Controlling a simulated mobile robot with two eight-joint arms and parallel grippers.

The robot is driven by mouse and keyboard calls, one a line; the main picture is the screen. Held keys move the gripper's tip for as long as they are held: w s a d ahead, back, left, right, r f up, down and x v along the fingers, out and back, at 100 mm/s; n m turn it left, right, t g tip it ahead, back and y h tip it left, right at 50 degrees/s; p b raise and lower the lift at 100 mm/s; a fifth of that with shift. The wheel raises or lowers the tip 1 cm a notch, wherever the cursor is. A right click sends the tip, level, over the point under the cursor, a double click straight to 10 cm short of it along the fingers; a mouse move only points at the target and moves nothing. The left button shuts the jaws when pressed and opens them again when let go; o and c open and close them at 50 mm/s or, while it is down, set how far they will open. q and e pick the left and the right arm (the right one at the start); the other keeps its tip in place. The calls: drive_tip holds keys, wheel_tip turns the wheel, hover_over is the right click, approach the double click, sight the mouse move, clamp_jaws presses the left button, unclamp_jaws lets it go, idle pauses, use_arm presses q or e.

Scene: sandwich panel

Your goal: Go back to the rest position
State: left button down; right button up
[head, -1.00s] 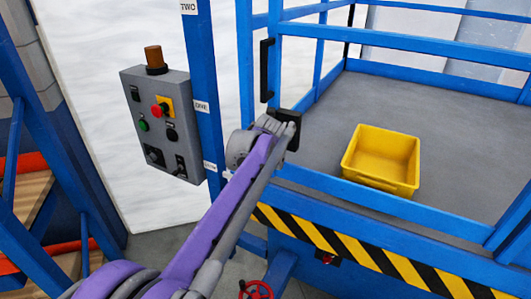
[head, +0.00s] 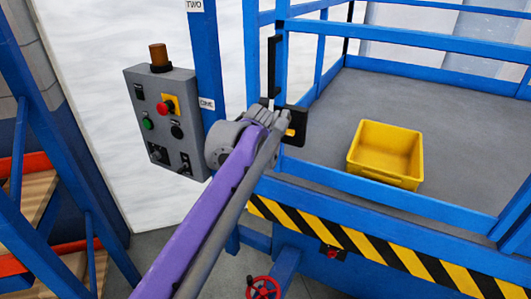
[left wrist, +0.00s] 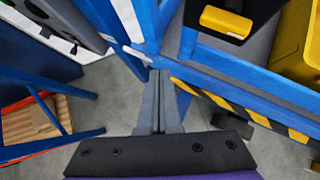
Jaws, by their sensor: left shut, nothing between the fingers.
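My left arm comes in from the bottom of the head view, with a purple link. My left gripper (head: 279,117) is in front of the platform's corner, by a black latch plate (head: 298,127) with a yellow part. In the left wrist view my left gripper (left wrist: 160,78) has its grey fingers together with nothing between them. The black plate with the yellow handle (left wrist: 226,22) is beyond the fingertips, up and to the right, apart from them in that picture. My right gripper is in neither view.
A grey control box (head: 165,120) with buttons hangs left of the gripper. Blue rails (head: 400,40) surround a platform holding a yellow bin (head: 386,153). A striped beam (head: 350,245) and a red handwheel (head: 263,287) are below. A blue rack (head: 60,150) stands left.

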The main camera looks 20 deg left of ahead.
use_arm(q)
drive_tip(key=s+d+f+n+g+h, duration=0.1)
drive_tip(key=s+d+f+n, duration=0.2)
drive_tip(key=s+f+n, duration=0.5)
drive_tip(key=s+d+f+n+h, duration=0.1)
drive_tip(key=s+d+f+n, duration=0.2)
drive_tip(key=s+f+n, duration=0.4)
drive_tip(key=s+d+f+n+g+h, duration=0.1)
drive_tip(key=s+d+f+n, duration=0.2)
drive_tip(key=s+f+n, duration=0.5)
drive_tip(key=s+n, duration=0.7)
drive_tip(key=n, duration=0.1)
drive_tip(key=shift+s+d+f+g+h, duration=0.3)
drive_tip(key=shift+f+h, duration=0.05)
drive_tip(key=shift+h, duration=0.05)
